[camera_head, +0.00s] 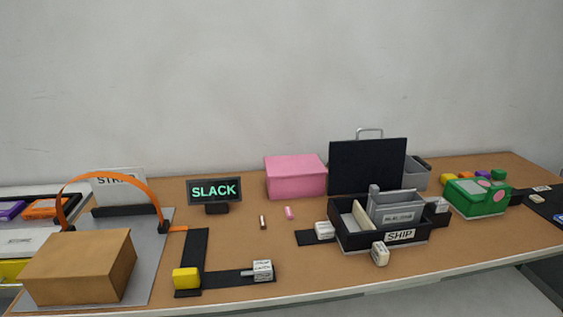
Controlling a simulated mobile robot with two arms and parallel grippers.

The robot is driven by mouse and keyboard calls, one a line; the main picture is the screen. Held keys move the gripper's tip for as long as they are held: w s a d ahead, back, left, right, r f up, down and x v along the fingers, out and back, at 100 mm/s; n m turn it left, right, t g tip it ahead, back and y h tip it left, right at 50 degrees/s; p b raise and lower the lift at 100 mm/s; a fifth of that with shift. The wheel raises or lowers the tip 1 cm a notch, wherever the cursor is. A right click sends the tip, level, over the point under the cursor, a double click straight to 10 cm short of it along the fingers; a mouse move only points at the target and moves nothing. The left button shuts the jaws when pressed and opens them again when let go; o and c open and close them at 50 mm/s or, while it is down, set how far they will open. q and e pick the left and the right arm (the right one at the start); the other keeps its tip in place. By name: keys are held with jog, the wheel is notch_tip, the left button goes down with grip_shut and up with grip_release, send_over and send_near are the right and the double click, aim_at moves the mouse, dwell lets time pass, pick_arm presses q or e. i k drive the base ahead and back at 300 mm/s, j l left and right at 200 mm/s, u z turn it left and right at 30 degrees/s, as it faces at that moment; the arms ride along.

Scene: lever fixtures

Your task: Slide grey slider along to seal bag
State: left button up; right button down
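A grey bag (400,208) with a small label stands upright in the black tray (350,236) marked SHIP, right of the middle of the table. A small grey piece (373,191) sits at the bag's upper left corner and looks like the slider. It is too small to tell how it joins the bag's top edge. A cream panel (361,216) leans inside the tray left of the bag. Neither of my grippers shows in the head view.
Whitish blocks (380,254) (324,230) (437,205) sit around the tray. A pink box (295,177) and a SLACK sign (215,191) stand left. A cardboard box (80,266) and orange arch (110,176) are far left. A green box (476,198) is right.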

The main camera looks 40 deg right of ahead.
aim_at(374, 190)
jog(key=z, duration=2.05)
